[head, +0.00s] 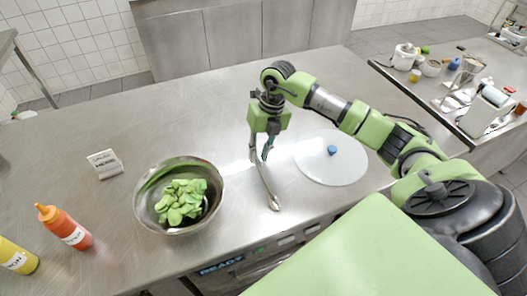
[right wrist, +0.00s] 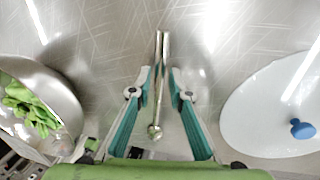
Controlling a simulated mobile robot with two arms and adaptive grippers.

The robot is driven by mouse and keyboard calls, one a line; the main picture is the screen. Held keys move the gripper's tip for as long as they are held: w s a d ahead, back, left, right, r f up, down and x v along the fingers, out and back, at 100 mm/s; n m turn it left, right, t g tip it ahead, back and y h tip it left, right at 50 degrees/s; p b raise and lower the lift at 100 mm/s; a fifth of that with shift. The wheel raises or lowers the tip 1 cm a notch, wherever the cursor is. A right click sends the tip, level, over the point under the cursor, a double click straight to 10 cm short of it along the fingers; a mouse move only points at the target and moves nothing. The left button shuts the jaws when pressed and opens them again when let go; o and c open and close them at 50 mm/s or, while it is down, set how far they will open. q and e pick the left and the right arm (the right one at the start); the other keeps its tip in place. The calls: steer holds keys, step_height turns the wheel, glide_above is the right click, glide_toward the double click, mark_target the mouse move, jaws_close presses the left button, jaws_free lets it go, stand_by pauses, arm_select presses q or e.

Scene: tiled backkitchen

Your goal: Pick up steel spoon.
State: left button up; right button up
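The steel spoon (head: 267,185) lies on the steel counter between the bowl and the white disc, its rounded end towards me. In the right wrist view the spoon (right wrist: 158,95) runs lengthwise between the fingers. My right gripper (head: 259,156) points down over the spoon's far part in the head view. I cannot tell how high the fingertips are above the counter. My left gripper is not in view.
A steel bowl (head: 146,203) of green leaves stands left of the spoon. A white disc with a blue knob (head: 332,150) lies to the right. A red bottle (head: 68,228), a yellow bottle (head: 17,257) and a small sign (head: 105,164) are further left.

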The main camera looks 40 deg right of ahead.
steer(key=shift+f, duration=0.5)
steer(key=shift+c, duration=0.3)
jaws_close()
steer(key=shift+r, duration=0.1)
